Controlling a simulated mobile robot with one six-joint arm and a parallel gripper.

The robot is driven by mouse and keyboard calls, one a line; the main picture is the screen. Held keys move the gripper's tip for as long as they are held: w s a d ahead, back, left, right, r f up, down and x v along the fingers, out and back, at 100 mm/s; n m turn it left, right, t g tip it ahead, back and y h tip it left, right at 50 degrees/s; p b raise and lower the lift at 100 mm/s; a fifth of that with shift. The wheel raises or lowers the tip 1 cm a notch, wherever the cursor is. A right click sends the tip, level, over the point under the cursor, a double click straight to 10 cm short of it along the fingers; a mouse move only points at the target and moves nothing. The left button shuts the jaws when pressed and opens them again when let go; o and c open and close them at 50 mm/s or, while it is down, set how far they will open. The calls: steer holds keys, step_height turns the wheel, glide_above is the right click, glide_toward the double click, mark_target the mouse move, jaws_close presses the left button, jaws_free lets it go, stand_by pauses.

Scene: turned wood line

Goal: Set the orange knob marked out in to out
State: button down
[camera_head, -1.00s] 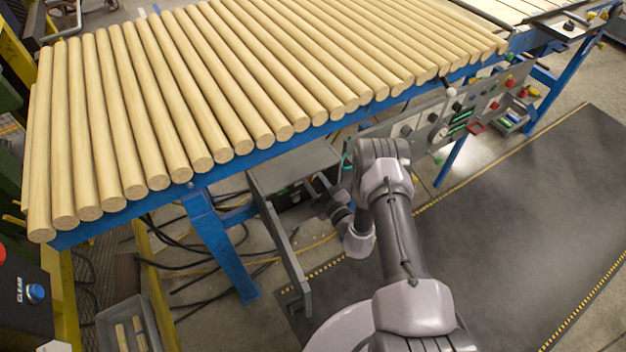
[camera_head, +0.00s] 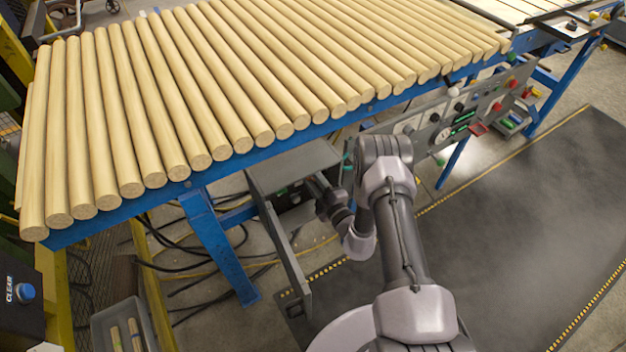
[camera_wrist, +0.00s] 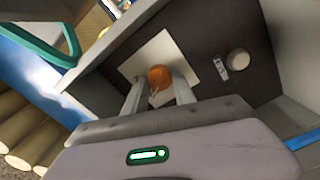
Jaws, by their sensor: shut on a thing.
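The orange knob (camera_wrist: 159,77) sits on a pale square plate (camera_wrist: 152,56) on a dark panel inside a grey box. My gripper (camera_wrist: 158,92) has its two fingers around the knob in the wrist view and is shut on it. The marks on the plate are too small to read, so the knob's setting cannot be told. In the head view the open-fronted grey box (camera_head: 283,159) stands under the blue-framed table. My wrist reaches into its right side, and the knob and fingertips are hidden there.
A round pale button (camera_wrist: 237,60) with a small label sits to the right of the plate. The box's swung-out grey door (camera_head: 279,243) hangs left of my arm. A control panel (camera_head: 440,122) is to the right. Dark floor mat (camera_head: 530,220) is clear.

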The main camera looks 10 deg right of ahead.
steer(key=shift+n, duration=0.4)
steer(key=c, duration=1)
jaws_free()
steer(key=p+v, duration=0.4)
steer(key=v, duration=1.3)
steer(key=shift+s+p, duration=0.2)
steer(key=shift+p, duration=0.2)
